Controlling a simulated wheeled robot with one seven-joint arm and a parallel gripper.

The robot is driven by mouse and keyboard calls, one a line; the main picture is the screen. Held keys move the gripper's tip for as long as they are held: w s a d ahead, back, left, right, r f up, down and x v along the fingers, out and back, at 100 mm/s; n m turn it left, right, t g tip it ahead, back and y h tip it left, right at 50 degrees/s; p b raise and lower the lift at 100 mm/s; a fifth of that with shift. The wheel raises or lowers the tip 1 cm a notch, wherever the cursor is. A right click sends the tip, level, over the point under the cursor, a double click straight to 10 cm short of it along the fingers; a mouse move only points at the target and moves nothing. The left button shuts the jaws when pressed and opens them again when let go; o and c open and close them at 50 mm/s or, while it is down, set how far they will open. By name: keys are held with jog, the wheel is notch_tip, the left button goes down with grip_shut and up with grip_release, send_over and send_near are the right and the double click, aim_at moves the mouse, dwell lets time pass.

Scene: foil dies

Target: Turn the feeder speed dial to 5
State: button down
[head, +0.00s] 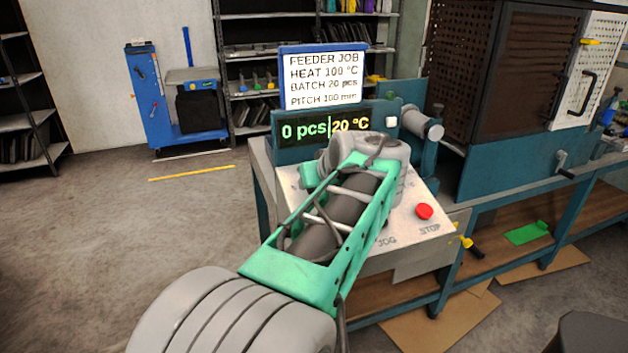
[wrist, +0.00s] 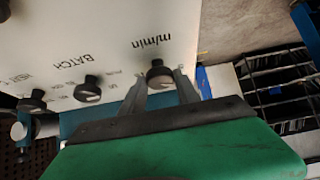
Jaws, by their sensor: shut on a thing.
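The feeder speed dial (wrist: 159,74) is a black round knob under the lettering "m/min" on a pale panel (wrist: 110,25) in the wrist view. My gripper (wrist: 161,82) has its two grey fingers on either side of this knob and is shut on it. The fingers and the knob cover much of its scale, and I cannot read its setting. In the head view my own arm hides the dials and my gripper.
A BATCH knob (wrist: 88,88) and another black knob (wrist: 36,99) sit beside the dial. In the head view, a display (head: 325,128) reads 0 pcs and 20 °C below a job card (head: 323,80). A red STOP button (head: 424,211) stands on the panel's right.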

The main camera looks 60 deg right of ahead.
dwell(0.3)
jog(key=c, duration=0.9)
grip_release()
jog(key=p+v, duration=0.1)
jog(key=v, duration=0.6)
jog(key=shift+s+a+r, duration=0.2)
jog(key=shift+r, duration=0.05)
